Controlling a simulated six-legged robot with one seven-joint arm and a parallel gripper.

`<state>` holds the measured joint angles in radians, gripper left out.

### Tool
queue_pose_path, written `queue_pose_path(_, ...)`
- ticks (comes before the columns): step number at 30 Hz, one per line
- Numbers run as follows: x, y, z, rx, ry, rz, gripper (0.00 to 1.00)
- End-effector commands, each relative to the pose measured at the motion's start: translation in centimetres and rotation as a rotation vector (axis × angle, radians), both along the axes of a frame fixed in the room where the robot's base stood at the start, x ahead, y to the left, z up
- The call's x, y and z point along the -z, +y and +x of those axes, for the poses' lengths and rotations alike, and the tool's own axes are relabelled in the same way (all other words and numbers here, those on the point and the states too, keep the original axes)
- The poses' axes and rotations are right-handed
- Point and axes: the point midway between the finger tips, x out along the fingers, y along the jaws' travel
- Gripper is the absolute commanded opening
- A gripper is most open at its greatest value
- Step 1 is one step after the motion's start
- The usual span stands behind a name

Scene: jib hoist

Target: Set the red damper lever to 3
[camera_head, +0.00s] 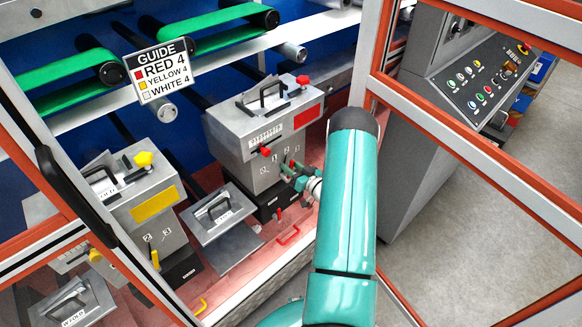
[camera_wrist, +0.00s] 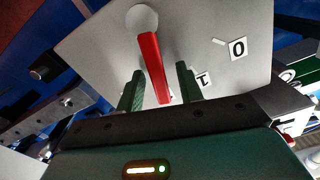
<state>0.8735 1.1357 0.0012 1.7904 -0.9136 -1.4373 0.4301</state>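The red damper lever (camera_wrist: 152,62) hangs from a round grey pivot (camera_wrist: 142,18) on a grey panel (camera_wrist: 90,45) in the wrist view. My gripper (camera_wrist: 160,92) has its two green fingers on either side of the lever, with gaps showing on both sides. A "0" label (camera_wrist: 238,48) and a "1" label (camera_wrist: 203,79) lie right of the lever. Labels beyond these are hidden, so I cannot tell its exact setting. In the head view my gripper (camera_head: 288,170) is at the front of the red-marked grey box (camera_head: 228,129) and hides the lever.
A guide sign (camera_head: 162,72) reads RED 4, YELLOW 4, WHITE 4. A yellow-marked box (camera_head: 120,205) and a lidded tray (camera_head: 217,213) stand left. A red handle (camera_head: 289,235) lies below. Orange-edged frame bars (camera_head: 480,160) and a control console (camera_head: 480,85) are at right.

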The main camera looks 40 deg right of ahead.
Motion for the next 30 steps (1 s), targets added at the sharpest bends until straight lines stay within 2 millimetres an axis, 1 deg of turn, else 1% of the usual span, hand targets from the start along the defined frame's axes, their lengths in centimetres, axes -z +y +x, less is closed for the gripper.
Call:
queue_pose_path(7,0.00,-0.01,0.13,0.000,0.000,0.000,0.36)
queue_pose_path(8,0.00,-0.01,0.13,0.000,0.000,0.000,0.32)
queue_pose_path(12,0.00,-0.01,0.11,0.000,0.000,0.000,0.05)
queue_pose_path(13,0.00,-0.01,0.11,0.000,0.000,0.000,0.00)
queue_pose_path(23,0.02,-0.12,0.07,0.001,0.000,0.013,0.00)
queue_pose_path(30,0.18,-0.70,0.07,0.002,0.001,0.099,0.00)
